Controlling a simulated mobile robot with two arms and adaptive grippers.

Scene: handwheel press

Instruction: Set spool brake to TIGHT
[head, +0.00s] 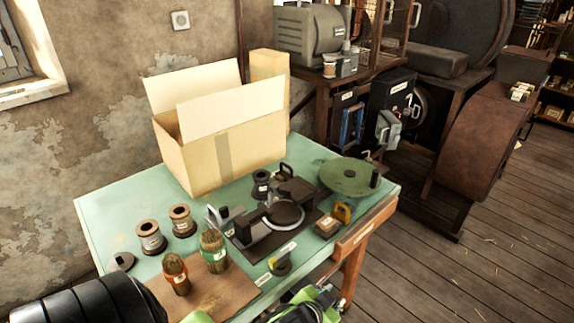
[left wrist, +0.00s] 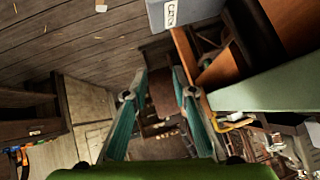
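I cannot tell for certain which part is the spool brake, as the labels are too small to read. A small dark knob with a yellow part (head: 280,264) sits by white labels at the table's front edge. Behind it is a dark press-like device with a ring (head: 285,213). My right gripper is not in view.
Machines stand at the back right; wooden floor (head: 480,245) is open at right.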

